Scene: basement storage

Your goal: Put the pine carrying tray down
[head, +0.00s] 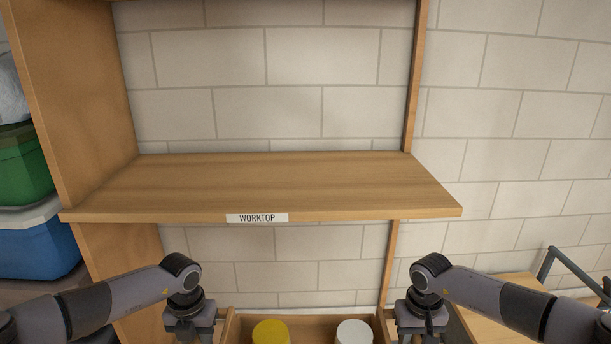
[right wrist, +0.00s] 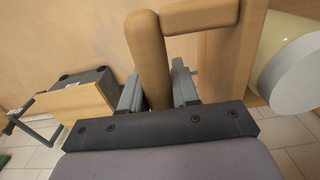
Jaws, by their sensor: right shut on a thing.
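The pine carrying tray (head: 310,326) shows at the bottom edge of the head view, in front of and lower than the worktop shelf, its near part cut off. It carries a yellow-lidded jar (head: 270,332) and a white-lidded jar (head: 354,332). My right gripper (head: 421,338) is at the tray's right end; in the right wrist view its fingers (right wrist: 157,84) are shut on the tray's round wooden handle (right wrist: 148,58). My left gripper (head: 189,337) is at the tray's left end, its fingertips cut off by the frame, so its grip cannot be seen.
The wooden shelf labelled WORKTOP (head: 270,185) is bare, with uprights at both sides and another board above. Green (head: 24,165) and blue (head: 38,248) bins stand at the left. A wooden-topped cart with a grey handle (head: 510,292) stands at the right.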

